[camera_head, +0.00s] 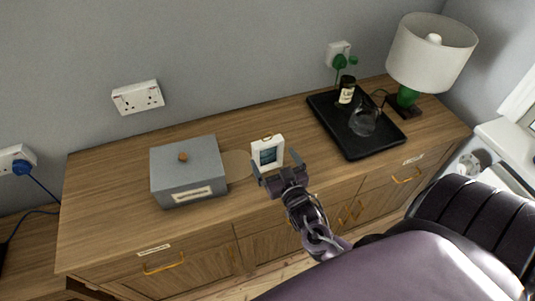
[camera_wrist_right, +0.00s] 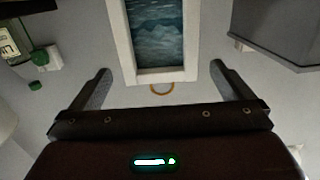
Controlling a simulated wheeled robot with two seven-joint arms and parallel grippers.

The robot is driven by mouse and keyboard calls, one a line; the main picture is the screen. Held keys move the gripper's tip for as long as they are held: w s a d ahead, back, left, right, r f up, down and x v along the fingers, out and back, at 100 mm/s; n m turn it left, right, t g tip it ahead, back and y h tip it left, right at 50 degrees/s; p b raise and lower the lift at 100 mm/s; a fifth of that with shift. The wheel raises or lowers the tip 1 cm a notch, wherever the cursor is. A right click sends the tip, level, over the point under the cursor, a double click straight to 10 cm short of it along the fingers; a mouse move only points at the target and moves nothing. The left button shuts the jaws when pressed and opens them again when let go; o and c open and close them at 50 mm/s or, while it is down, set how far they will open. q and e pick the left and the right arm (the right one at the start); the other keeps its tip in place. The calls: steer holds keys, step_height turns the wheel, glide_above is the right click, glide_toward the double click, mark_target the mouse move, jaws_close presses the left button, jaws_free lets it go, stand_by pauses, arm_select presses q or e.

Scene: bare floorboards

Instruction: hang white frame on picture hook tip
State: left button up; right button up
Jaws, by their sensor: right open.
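The white frame (camera_head: 267,142) holds a small blue-green picture and appears to stand upright on the wooden sideboard. In the right wrist view the white frame (camera_wrist_right: 120,45) looks upside down, with a small golden ring (camera_wrist_right: 162,88) at its edge. My right gripper (camera_head: 279,166) is open, just in front of the frame in the head view. In the wrist view the open fingers of the right gripper (camera_wrist_right: 160,72) lie on either side of the frame, with gaps. No picture hook on the wall is visible. My left gripper is not in view.
A grey lidded box (camera_head: 183,158) stands left of the frame on the sideboard (camera_head: 110,205). A black tray (camera_head: 370,148) with a jar and a glass vessel lies to the right, near a lamp (camera_head: 430,50). Sockets are on the wall. The sideboard's left end is clear.

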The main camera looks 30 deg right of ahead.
mark_target(265, 140)
steer(key=p+x, duration=0.1)
steer(key=x, duration=0.1)
steer(key=r+x, duration=0.1)
steer(key=x, duration=0.1)
steer(key=p+x, duration=0.1)
steer(key=x, duration=0.2)
steer(key=shift+w+d+r+p, duration=0.1)
steer(key=shift+r+p, duration=0.2)
steer(key=shift+r, duration=0.05)
steer(key=shift+w+f, duration=0.15)
steer(key=shift+w, duration=0.2)
steer(key=c, duration=0.9)
steer(key=shift+c, duration=0.2)
step_height(265, 140, up, 20)
steer(key=b, duration=0.2)
